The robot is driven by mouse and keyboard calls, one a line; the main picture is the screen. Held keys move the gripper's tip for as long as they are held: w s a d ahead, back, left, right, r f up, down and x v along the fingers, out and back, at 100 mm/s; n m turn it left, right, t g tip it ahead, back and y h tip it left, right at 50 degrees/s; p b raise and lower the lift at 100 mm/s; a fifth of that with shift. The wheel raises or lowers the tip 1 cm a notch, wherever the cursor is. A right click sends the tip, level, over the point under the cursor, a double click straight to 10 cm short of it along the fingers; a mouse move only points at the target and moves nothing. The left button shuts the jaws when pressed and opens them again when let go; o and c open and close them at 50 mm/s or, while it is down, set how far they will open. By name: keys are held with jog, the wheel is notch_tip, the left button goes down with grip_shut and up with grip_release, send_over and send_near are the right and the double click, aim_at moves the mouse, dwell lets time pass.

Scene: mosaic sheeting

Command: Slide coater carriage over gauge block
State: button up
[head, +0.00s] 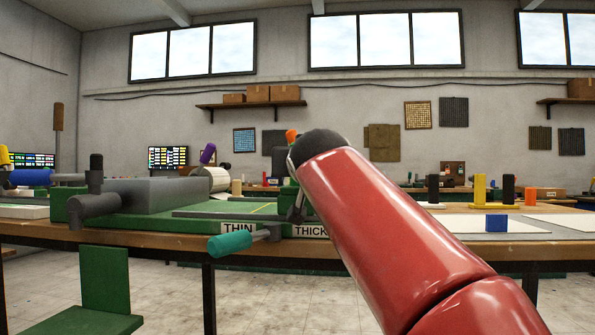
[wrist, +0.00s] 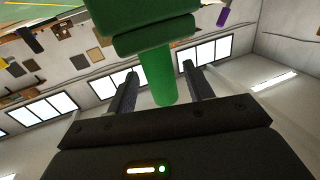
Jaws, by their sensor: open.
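The green coater bed (head: 150,228) with a large grey block (head: 165,194) on it stands on the bench at left. Its front edge carries THIN (head: 238,228) and THICK (head: 311,231) labels. A teal-handled lever (head: 230,244) sticks out in front. I cannot tell for certain which part is the carriage. In the wrist view, my gripper (wrist: 160,70) is open, one finger on each side of a green cylindrical grip (wrist: 160,82) below a wider green body (wrist: 150,32). Contact is not clear. My gripper is hidden behind my red arm in the head view. I cannot identify the gauge block surely.
A small blue block (head: 497,224) lies on white sheet at right. Upright black (head: 433,188) and yellow (head: 480,190) blocks stand behind it, with another black one (head: 508,189) and an orange one (head: 530,196). A green chair (head: 104,280) stands in front of the bench.

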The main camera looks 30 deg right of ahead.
jog(key=v, duration=0.4)
jog(key=shift+b, duration=0.35)
jog(key=shift+s, duration=0.1)
